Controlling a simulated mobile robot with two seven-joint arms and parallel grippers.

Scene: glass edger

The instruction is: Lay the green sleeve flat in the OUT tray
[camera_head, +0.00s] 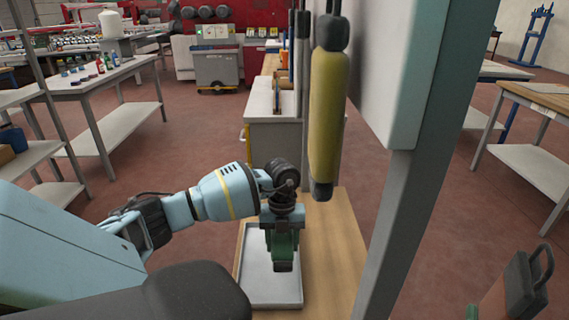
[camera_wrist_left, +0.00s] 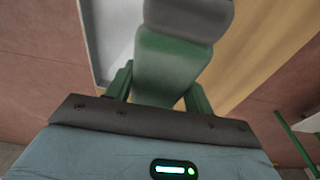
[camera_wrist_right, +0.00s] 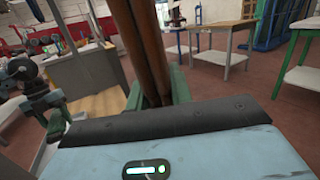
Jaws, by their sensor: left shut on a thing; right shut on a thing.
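The green sleeve (camera_head: 284,244) has dark grey ends. My left gripper (camera_head: 283,226) is shut on it and holds it over the pale grey tray (camera_head: 256,288) on the wooden bench top. In the left wrist view the sleeve (camera_wrist_left: 168,68) runs between the fingers, its dark end pointing away, with the tray (camera_wrist_left: 112,38) to its left. I cannot tell whether the sleeve touches the tray. No OUT label is readable. My right gripper (camera_wrist_right: 155,95) is shut on a brown, sleeve-like thing (camera_wrist_right: 150,45); its dark end and loop show at lower right in the head view (camera_head: 520,285).
A yellow sleeve (camera_head: 328,110) with dark ends hangs just above and right of the tray. A grey post (camera_head: 400,220) and a pale panel stand between my two arms. Bare wooden bench top (camera_head: 325,245) lies right of the tray.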

